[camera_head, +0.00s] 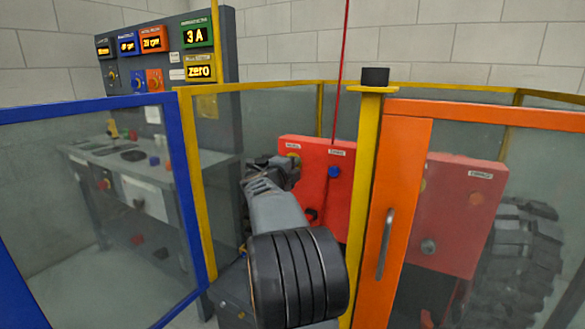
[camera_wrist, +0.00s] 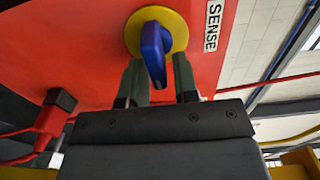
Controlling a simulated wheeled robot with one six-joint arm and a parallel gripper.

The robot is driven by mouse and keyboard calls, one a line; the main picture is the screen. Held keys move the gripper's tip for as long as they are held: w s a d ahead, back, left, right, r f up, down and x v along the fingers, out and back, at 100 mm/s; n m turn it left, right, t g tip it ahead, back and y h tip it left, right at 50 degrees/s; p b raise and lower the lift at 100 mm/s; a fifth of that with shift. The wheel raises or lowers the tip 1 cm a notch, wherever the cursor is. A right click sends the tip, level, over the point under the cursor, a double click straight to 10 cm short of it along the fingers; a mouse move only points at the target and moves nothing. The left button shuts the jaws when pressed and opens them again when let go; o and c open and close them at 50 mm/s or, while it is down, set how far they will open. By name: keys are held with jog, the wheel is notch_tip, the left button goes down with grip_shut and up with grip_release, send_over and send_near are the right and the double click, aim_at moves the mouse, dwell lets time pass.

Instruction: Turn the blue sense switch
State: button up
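The blue sense switch (camera_wrist: 152,50) is a lever handle on a round yellow disc (camera_wrist: 175,30), beside a white SENSE label (camera_wrist: 213,25) on a red panel. My gripper (camera_wrist: 160,80) is open in the wrist view, with one dark finger on each side of the handle's lower end. Gaps seem to show beside the handle; firm contact cannot be told. In the head view my gripper (camera_head: 287,172) is at the upper left of the red box (camera_head: 318,185), covering most of the switch there; a bit of yellow disc shows.
A blue round knob (camera_head: 334,172) is on the same red box to the right. A yellow post (camera_head: 365,190), an orange door (camera_head: 395,220) and blue-framed clear panels (camera_head: 185,180) stand around. A red plug (camera_wrist: 50,120) with a cable is at left in the wrist view.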

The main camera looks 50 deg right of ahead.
jog(key=shift+o, duration=0.8)
jog(key=p+v, duration=0.1)
jog(key=v, duration=1.3)
jog(key=shift+w, duration=0.1)
jog(key=w+a+r+n+t+y+p, duration=0.4)
jog(key=w+a+r+n+t+p, duration=0.15)
jog(key=r+n+t+p, duration=0.2)
jog(key=a+r+n+t+y+p, duration=0.2)
jog(key=a+n+y+p, duration=0.8)
jog(key=a+n, duration=0.55)
jog(key=s+a+f+n+g+y+p, duration=0.1)
jog(key=s+a+f+n+g+p, duration=0.1)
jog(key=s, duration=0.6)
jog(key=s+a+f+n+g+y+p, duration=0.2)
jog(key=s+a+n+g+p, duration=0.2)
jog(key=s+n+g+p, duration=0.2)
jog(key=s+n+g, duration=0.2)
jog(key=s, duration=0.1)
jog(key=shift+s, duration=0.2)
